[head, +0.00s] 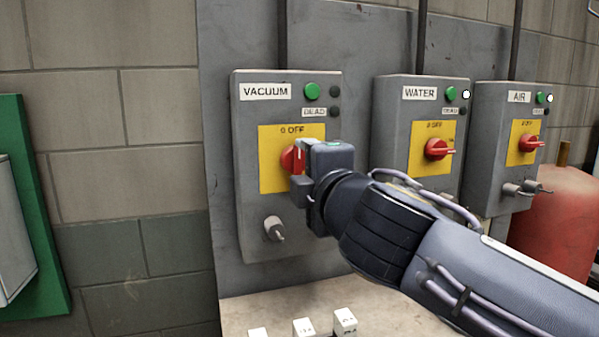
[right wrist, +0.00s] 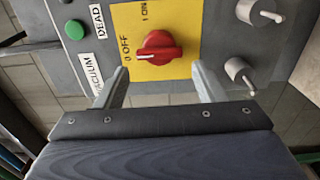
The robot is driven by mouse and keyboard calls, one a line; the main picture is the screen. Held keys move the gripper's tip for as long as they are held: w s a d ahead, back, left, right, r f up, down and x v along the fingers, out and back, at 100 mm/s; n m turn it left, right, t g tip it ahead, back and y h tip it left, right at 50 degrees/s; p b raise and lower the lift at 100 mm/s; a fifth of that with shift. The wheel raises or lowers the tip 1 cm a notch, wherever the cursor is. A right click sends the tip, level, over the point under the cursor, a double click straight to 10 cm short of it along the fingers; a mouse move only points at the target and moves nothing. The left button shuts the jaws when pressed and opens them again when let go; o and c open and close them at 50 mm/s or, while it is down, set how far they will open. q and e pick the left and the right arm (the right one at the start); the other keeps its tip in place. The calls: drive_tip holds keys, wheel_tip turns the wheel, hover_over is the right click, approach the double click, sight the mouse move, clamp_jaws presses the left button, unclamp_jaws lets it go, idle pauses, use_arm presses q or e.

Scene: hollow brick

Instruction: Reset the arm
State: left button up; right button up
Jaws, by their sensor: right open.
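My right gripper (head: 298,178) reaches in from the right to the front of the grey VACUUM box (head: 251,215). Its two fingers are open and empty, and the right wrist view shows them apart (right wrist: 158,74), one on either side of the red VACUUM knob (right wrist: 158,49) and short of it. In that view the knob's grip lies along the line toward the 0 OFF mark. In the head view the red knob (head: 289,159) is partly hidden by the gripper. My left gripper is not in view.
The WATER box (head: 395,140) and AIR box (head: 490,150) stand to the right, each with a red knob and a bright white lamp. A red tank (head: 565,220) is at the far right. Small white labelled blocks (head: 345,321) lie on the ledge below. A green-framed panel (head: 40,200) is left.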

drive_tip(key=shift+v, duration=1.2)
drive_tip(key=s+d+f+m+g+h, duration=0.2)
drive_tip(key=s+d+f+m+g, duration=0.3)
drive_tip(key=d+f, duration=0.6)
drive_tip(key=s+d+f+m+g+h, duration=0.25)
drive_tip(key=d+f+m, duration=0.55)
drive_tip(key=f, duration=0.4)
drive_tip(key=s+f+m+g+y, duration=0.2)
drive_tip(key=s+f+m+g, duration=0.2)
drive_tip(key=s+f+m, duration=0.6)
drive_tip(key=s+f, duration=0.5)
drive_tip(key=f, duration=0.1)
drive_tip(key=shift+a+m+y, duration=0.15)
drive_tip(key=shift+m+y, duration=0.15)
drive_tip(key=shift+y, duration=0.05)
